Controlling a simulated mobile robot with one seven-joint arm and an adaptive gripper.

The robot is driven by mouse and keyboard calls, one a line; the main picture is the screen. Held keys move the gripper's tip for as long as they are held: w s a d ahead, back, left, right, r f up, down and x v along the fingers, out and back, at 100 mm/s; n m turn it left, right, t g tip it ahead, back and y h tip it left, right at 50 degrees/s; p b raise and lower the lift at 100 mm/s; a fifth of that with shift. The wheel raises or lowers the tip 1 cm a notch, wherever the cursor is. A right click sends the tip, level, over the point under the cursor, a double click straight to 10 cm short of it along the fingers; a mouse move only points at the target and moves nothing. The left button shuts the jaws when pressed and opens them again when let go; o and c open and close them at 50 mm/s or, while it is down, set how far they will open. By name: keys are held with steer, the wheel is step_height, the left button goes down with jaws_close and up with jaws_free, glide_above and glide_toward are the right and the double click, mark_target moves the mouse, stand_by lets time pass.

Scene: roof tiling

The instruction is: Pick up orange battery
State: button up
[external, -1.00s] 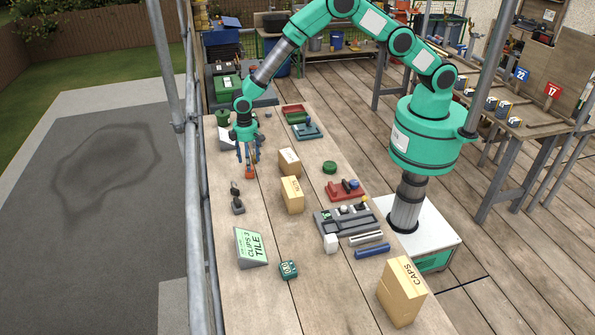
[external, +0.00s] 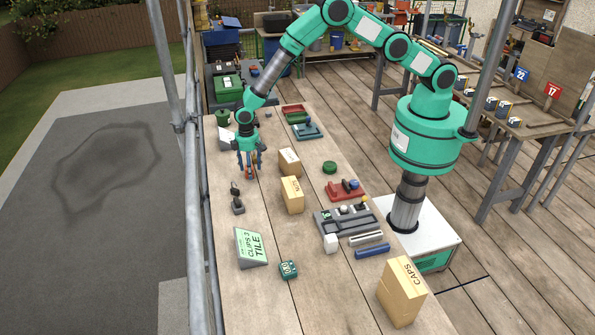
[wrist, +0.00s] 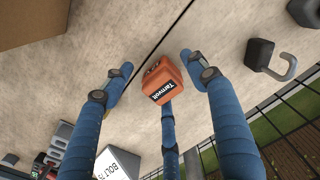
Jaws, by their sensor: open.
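The orange battery (wrist: 163,82), a small block with a dark label, stands on the wooden bench in the wrist view. My gripper (wrist: 157,72) has blue fingers spread apart, two on either side of the battery and one behind it. Gaps show between the two side fingers and the battery; I cannot tell whether the third finger touches it. In the external view my gripper (external: 249,172) is low over the bench, and its fingers hide most of the battery.
Cardboard boxes (external: 292,195) stand right of my gripper. A railing runs along the bench's left edge. Bare bench surrounds the battery.

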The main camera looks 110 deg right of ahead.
steer(key=shift+f, duration=0.3)
stand_by(0.4)
steer(key=c, duration=1.4)
steer(key=shift+r, duration=0.15)
steer(key=shift+r, duration=4.9)
